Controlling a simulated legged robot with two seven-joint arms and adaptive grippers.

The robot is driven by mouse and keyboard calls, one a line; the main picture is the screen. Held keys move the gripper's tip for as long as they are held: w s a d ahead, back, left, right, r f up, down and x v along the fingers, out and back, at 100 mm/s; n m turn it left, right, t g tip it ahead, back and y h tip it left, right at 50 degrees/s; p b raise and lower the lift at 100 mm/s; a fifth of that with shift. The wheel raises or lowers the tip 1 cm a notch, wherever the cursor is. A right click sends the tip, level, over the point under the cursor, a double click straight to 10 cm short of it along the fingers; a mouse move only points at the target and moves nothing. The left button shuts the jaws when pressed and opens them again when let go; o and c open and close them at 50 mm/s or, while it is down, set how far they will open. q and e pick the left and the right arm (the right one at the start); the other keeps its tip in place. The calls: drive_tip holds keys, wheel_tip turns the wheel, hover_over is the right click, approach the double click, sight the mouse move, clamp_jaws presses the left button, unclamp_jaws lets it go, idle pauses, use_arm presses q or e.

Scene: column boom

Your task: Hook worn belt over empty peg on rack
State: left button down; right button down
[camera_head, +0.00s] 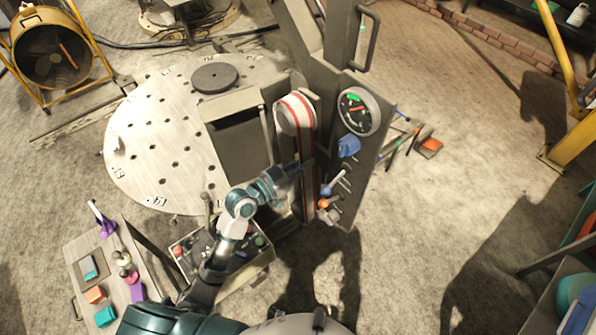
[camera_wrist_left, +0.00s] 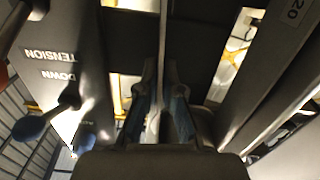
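The worn belt (camera_head: 307,143) is a pale loop with red stripes. It runs over a drum at the top and down the narrow front of the grey machine. In the left wrist view the belt (camera_wrist_left: 162,45) shows edge-on as a thin pale strip. The left gripper's fingertips (camera_wrist_left: 160,75) sit close on both sides of it and look closed on it. I cannot make out a rack with an empty peg. My right gripper is not in view.
A panel right of the belt carries a gauge (camera_head: 358,111), a blue knob (camera_head: 348,146) and several levers. A round holed plate (camera_head: 150,140) lies left. A control box (camera_head: 255,262) and a tool board (camera_head: 75,250) stand lower left. Open floor lies right.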

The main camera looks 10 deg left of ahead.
use_arm(q)
drive_tip(key=b+v, duration=0.1)
drive_tip(key=v, duration=0.7)
drive_tip(key=shift+s+a, duration=0.15)
drive_tip(key=shift+s, duration=0.05)
idle(1.1)
idle(0.4)
